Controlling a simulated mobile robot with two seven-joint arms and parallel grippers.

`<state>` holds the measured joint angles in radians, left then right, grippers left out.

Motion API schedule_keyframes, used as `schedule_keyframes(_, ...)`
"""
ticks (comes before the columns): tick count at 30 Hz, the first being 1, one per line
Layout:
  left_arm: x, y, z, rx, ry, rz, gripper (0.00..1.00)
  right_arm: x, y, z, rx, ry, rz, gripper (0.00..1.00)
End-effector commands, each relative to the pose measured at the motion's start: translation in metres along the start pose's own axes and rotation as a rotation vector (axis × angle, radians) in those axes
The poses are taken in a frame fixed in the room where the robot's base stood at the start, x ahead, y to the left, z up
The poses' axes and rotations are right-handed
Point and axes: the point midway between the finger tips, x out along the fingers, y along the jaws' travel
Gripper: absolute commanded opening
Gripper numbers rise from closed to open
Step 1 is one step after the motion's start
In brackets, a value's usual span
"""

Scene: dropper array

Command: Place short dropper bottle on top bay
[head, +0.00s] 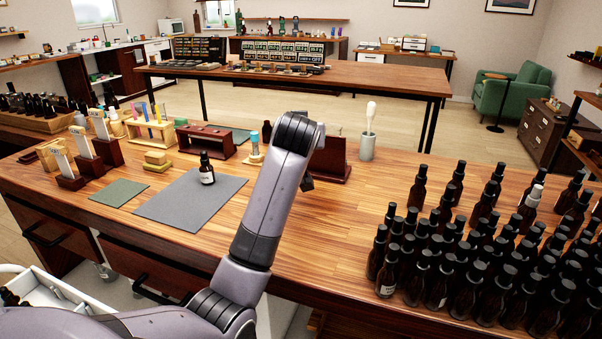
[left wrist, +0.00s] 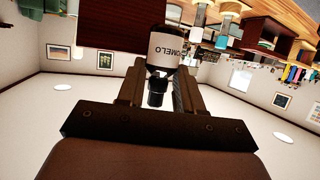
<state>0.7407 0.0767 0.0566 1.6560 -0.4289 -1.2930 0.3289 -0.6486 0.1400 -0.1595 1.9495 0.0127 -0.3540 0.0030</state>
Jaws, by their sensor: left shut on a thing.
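My left gripper (left wrist: 157,84) is shut on a small dark dropper bottle (left wrist: 157,97) with a black cap and a white label reading "POMELO". In the left wrist view the bottle appears upside down, as does the room. In the head view my left arm hides the held bottle and most of the gripper (head: 307,183). A dark red-brown wooden stand (head: 333,160) is partly hidden behind my wrist. A dark red-brown surface (left wrist: 105,25) shows close beyond the bottle in the left wrist view; whether they touch is unclear. My right gripper is not in view.
Another dark dropper bottle (head: 207,170) stands on the grey mat (head: 160,205). A grey cup (head: 367,148) with a white-headed tool stands right of the stand. Many dark bottles (head: 440,285) crowd the table's right side. Racks and wooden blocks (head: 205,141) line the left.

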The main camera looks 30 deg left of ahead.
Motion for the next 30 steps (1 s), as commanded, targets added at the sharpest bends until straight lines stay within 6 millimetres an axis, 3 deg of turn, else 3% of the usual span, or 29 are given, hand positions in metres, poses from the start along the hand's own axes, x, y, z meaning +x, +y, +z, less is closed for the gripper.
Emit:
schedule_keyframes(1,0.005,-0.001,0.014,0.005,-0.004,-0.001,0.05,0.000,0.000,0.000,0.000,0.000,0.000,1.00)
schedule_keyframes(4,0.013,0.000,0.032,0.004,-0.002,-0.002,0.05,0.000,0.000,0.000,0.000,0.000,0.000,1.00)
schedule_keyframes(13,0.022,0.000,0.054,0.002,-0.001,-0.001,0.05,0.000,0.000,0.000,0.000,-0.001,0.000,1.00)
schedule_keyframes(19,0.034,-0.001,0.082,0.004,-0.002,-0.002,0.05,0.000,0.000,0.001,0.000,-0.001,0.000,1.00)
schedule_keyframes(30,0.036,0.000,0.088,0.001,0.001,0.000,0.05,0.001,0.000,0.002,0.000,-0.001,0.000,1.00)
